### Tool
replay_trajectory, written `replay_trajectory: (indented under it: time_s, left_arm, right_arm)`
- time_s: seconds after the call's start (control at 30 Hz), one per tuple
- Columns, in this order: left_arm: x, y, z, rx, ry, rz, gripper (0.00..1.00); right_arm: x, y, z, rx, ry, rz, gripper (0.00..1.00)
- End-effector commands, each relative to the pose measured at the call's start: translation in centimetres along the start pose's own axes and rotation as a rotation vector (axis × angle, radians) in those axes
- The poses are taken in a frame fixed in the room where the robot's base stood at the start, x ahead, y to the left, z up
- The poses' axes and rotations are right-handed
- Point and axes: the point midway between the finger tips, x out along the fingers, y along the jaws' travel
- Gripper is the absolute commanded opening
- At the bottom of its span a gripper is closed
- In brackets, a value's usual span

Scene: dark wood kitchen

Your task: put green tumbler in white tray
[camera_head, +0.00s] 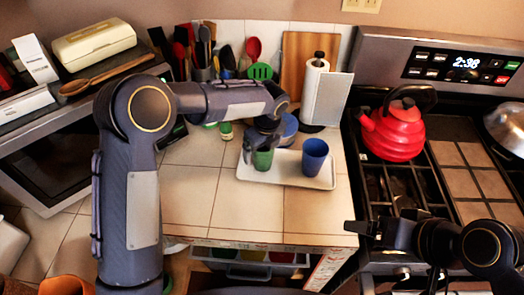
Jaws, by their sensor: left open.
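The green tumbler (263,159) stands upright at the left part of the white tray (292,175). A blue tumbler (314,155) stands upright in the same tray, to its right. My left gripper (262,146) is open and reaches down from above at the green tumbler, with its fingers around the tumbler's upper part. The gripper hides the tumbler's rim, and I cannot tell whether the fingers touch it. My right gripper (358,228) is low at the right, in front of the stove and away from the tray; its jaw opening is not clear.
A red kettle (396,130) sits on the stove at the right. A paper towel roll (316,90) and a wooden cutting board (298,58) stand behind the tray. Utensils and a blue round item (289,127) are at the back. The tiled counter (205,195) left and front of the tray is clear.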

Motion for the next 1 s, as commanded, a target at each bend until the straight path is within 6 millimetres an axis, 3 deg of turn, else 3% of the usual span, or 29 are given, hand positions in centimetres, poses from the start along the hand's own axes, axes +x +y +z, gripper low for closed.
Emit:
replay_trajectory:
  time_s: [0.4,0.6,0.87,1.0]
  left_arm:
    - [-8.6,-0.1,0.0,0.0,-0.002,-0.004,0.89]
    - [-10.4,0.0,0.0,0.0,0.0,-0.002,0.89]
    - [-10.9,0.3,0.1,-0.014,0.001,-0.003,0.89]
    - [-12.6,3.4,1.3,-0.182,0.016,-0.034,0.89]
  right_arm:
    - [0.8,0.4,0.4,0.0,-0.001,0.0,0.89]
    - [0.8,0.4,0.4,0.0,0.0,0.0,0.89]
    - [0.8,0.4,0.4,0.0,0.0,0.0,0.89]
    - [0.8,0.4,0.4,0.0,0.0,0.0,0.89]
